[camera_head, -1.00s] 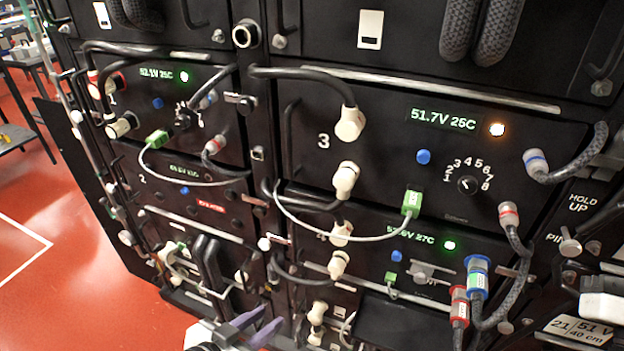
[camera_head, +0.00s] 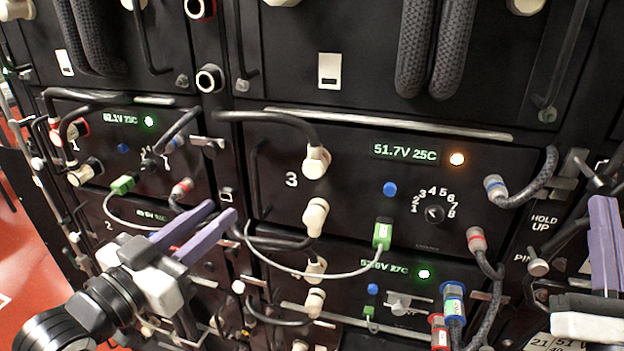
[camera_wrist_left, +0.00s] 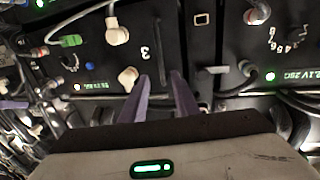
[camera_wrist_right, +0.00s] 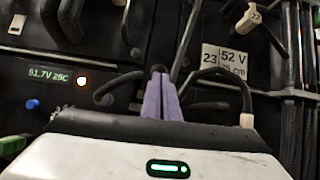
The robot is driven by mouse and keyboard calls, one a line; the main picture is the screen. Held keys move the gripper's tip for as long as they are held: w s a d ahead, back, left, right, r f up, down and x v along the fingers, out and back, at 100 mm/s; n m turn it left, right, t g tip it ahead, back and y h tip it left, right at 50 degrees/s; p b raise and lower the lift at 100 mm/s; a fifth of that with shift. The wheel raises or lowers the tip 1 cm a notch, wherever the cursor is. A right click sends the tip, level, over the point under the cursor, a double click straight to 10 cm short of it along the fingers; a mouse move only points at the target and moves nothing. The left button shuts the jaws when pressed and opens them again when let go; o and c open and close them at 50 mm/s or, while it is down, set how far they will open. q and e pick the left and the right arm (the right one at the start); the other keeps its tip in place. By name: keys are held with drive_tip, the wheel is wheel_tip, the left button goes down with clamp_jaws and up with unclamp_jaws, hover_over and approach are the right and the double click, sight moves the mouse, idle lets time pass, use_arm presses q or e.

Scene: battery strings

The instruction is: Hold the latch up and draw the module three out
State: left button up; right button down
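Module three (camera_head: 345,215) is the black panel marked 3, with a 51.7V 25C display and an orange light. Its dark upright handle (camera_head: 256,180) is at its left edge. The latch (camera_head: 562,188) is the grey metal piece right of the module, above the HOLD UP label. My left gripper (camera_head: 220,212) is open, left of the handle; its spread fingers (camera_wrist_left: 161,78) also show in the left wrist view, apparently empty. My right gripper (camera_head: 603,203) is at the right edge, near the latch. In the right wrist view its fingers (camera_wrist_right: 160,80) look closed together, a dark knob-like end behind their tips.
A grey cable hangs from a green plug (camera_head: 382,235) across the module's lower front. White connectors (camera_head: 316,215) stick out beside the 3. A braided cable (camera_head: 540,180) runs from the blue-ringed plug on the right. A pin knob (camera_head: 537,265) is below the label.

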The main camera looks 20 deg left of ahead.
sight(258, 184)
use_arm(q)
drive_tip(key=shift+w, duration=0.1)
drive_tip(key=w, duration=0.4)
drive_tip(key=w+d, duration=0.1)
drive_tip(key=w, duration=0.2)
drive_tip(key=w+d, duration=0.1)
drive_tip(key=w, duration=0.3)
drive_tip(key=shift+w+d, duration=0.15)
drive_tip(key=shift+w, duration=0.15)
drive_tip(key=shift+c, duration=0.3)
clamp_jaws()
drive_tip(key=shift+s+d+f, duration=0.1)
drive_tip(key=shift+d, duration=0.05)
idle(0.7)
